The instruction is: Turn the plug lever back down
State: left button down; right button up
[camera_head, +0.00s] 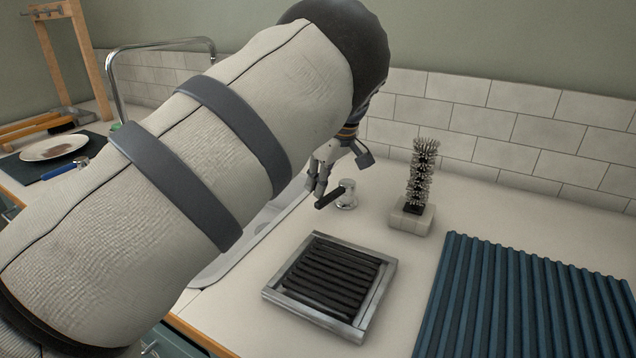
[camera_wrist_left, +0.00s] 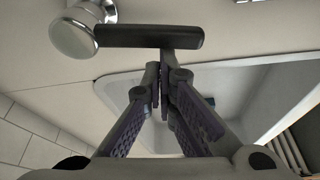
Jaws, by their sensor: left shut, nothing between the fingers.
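The plug lever (camera_head: 329,199) is a black bar on a round chrome knob (camera_head: 347,194) on the counter beside the sink. In the head view the bar points to the lower left. In the left wrist view the lever (camera_wrist_left: 150,37) lies across the top, with the chrome knob (camera_wrist_left: 76,34) at its left end. My left gripper (camera_head: 316,190) is shut and empty, close by the lever's free end. Its fingertips (camera_wrist_left: 161,72) appear just below the bar in the wrist view; I cannot tell whether they touch it. My right gripper is not in view.
A framed tray of dark ribs (camera_head: 363,320) lies in front of the lever. A bristle brush (camera_head: 421,175) stands in a pale block (camera_head: 411,218) to the right. A blue ribbed mat (camera_head: 520,300) lies at the right. The sink basin (camera_head: 240,248) is partly hidden by my left arm.

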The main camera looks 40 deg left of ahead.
pick_arm(q)
jog(key=shift+d+n, duration=0.2)
jog(key=shift+n, duration=0.1)
jog(key=shift+s+d, duration=0.15)
jog(key=shift+d, duration=0.25)
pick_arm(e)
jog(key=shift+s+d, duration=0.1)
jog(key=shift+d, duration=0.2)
pick_arm(q)
jog(key=shift+d, duration=0.1)
